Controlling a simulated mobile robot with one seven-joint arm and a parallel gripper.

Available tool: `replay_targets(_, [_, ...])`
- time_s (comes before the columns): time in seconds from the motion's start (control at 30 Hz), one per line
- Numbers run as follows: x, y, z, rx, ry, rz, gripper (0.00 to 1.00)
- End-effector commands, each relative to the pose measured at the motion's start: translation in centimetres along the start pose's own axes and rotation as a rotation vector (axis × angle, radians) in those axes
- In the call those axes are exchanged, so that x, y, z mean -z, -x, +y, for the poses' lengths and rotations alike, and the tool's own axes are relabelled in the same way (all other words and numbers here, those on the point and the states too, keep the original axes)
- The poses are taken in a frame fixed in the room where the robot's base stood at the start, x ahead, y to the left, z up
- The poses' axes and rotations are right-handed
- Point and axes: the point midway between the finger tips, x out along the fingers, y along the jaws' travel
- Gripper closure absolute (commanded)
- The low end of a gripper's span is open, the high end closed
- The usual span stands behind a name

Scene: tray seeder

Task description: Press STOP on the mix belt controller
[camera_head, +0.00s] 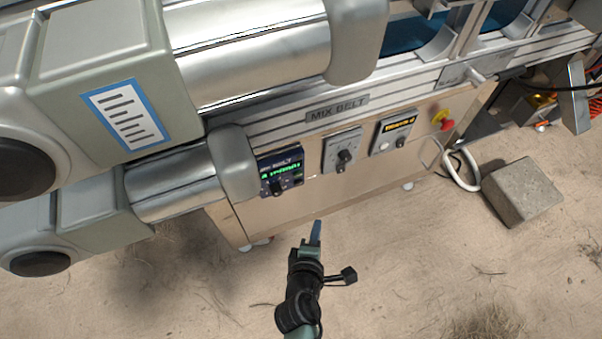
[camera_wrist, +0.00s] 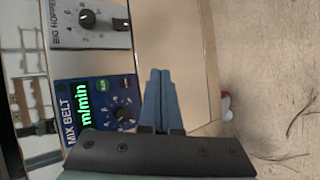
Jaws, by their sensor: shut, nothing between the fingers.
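The mix belt controller (camera_head: 280,172) is a blue panel with a green display and a dark knob, on the wooden front of the machine. In the wrist view the blue panel (camera_wrist: 72,93) shows MIX BELT, a green m/min readout, a green button (camera_wrist: 102,85), a dark spot (camera_wrist: 129,82) beside it and a knob (camera_wrist: 123,114). I cannot read a STOP label. My gripper (camera_wrist: 160,75) is shut and empty, beside the panel over bare wood; its palm hides part of the controller. In the head view my gripper (camera_head: 317,224) is below and right of the controller, apparently apart from it.
A grey BIG HOPPER panel (camera_wrist: 85,24) adjoins the controller in the wrist view. Along the machine front are a grey knob panel (camera_head: 342,150), an amber-display panel (camera_head: 393,131) and a red-yellow emergency button (camera_head: 442,120). A concrete block (camera_head: 522,192) lies right. Sandy floor is open in front.

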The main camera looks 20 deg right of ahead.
Motion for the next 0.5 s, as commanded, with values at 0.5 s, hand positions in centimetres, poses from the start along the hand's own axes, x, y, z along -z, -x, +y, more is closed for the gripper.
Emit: replay_targets(0.5, [1.3,-1.9,1.2,-0.004,-0.001,0.0,1.0])
